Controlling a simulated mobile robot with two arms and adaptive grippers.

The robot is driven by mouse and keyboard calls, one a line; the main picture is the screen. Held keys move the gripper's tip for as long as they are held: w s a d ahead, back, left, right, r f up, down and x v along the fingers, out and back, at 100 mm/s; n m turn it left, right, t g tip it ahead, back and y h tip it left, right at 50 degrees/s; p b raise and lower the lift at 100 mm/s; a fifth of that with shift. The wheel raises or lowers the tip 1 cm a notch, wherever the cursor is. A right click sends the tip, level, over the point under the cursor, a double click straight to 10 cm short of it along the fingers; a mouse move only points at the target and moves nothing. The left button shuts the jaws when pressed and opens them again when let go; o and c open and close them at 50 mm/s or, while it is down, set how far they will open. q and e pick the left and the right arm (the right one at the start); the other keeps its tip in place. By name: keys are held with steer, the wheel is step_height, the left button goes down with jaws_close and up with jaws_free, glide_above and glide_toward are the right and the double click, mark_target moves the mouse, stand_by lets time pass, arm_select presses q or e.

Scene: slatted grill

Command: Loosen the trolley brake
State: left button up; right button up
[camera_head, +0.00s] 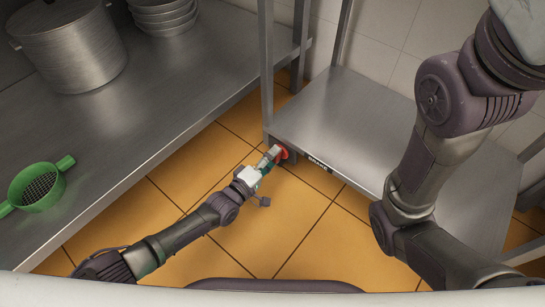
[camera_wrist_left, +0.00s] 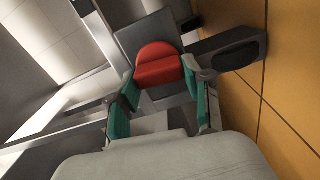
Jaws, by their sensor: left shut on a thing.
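The trolley (camera_head: 350,125) is a grey metal cart with a flat shelf and upright posts. A red brake knob (camera_head: 284,153) sits at its near left corner, beside a dark label that seems to read BRAKE (camera_head: 318,162). My left gripper (camera_head: 270,157) reaches it from the lower left. In the left wrist view, the red knob (camera_wrist_left: 158,58) lies between the teal fingertips of my left gripper (camera_wrist_left: 160,76), which is shut on it. Part of the knob is hidden by the gripper in the head view. My right arm crosses the right side; its gripper is out of the picture.
A steel counter (camera_head: 150,110) runs along the left, with a large pot (camera_head: 70,45), stacked bowls (camera_head: 163,15) and a green strainer (camera_head: 38,187) on it. Orange floor tiles (camera_head: 310,225) are clear in front of the trolley. A tiled wall stands behind.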

arm_select(q)
steer(key=o, duration=1.2)
steer(key=shift+c, duration=0.2)
steer(key=shift+s+a, duration=0.1)
steer(key=v, duration=1.1)
steer(key=shift+s+a, duration=0.3)
